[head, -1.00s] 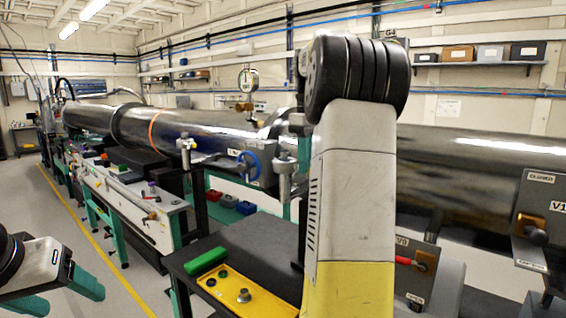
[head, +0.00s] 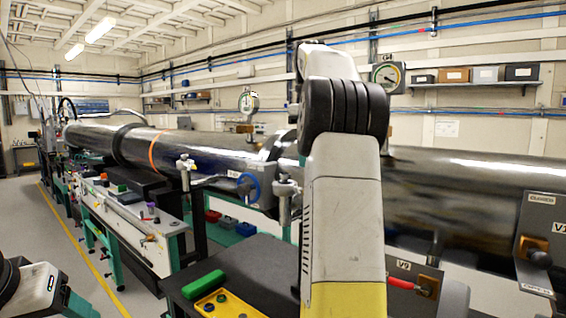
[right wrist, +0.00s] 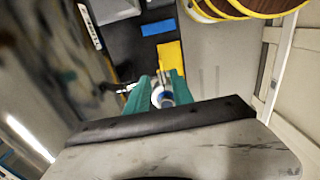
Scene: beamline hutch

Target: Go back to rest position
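My left gripper (head: 78,304) shows at the lower left corner of the head view. Its teal fingers are partly cut off by the frame edge, so their opening is unclear. My right arm stands upright in the middle of the head view and hides its own gripper there. In the right wrist view my right gripper (right wrist: 160,84) has its two teal fingers apart. A small round white and blue thing (right wrist: 162,98) shows between the fingers. I cannot tell whether they touch it.
A dark table (head: 245,268) in front carries a green block (head: 203,285) and a yellow panel (head: 232,309) with knobs. A long metal pipe (head: 440,185) runs behind my right arm. A blue handwheel (head: 248,187) sits beside it. Grey floor (head: 45,225) is clear at the left.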

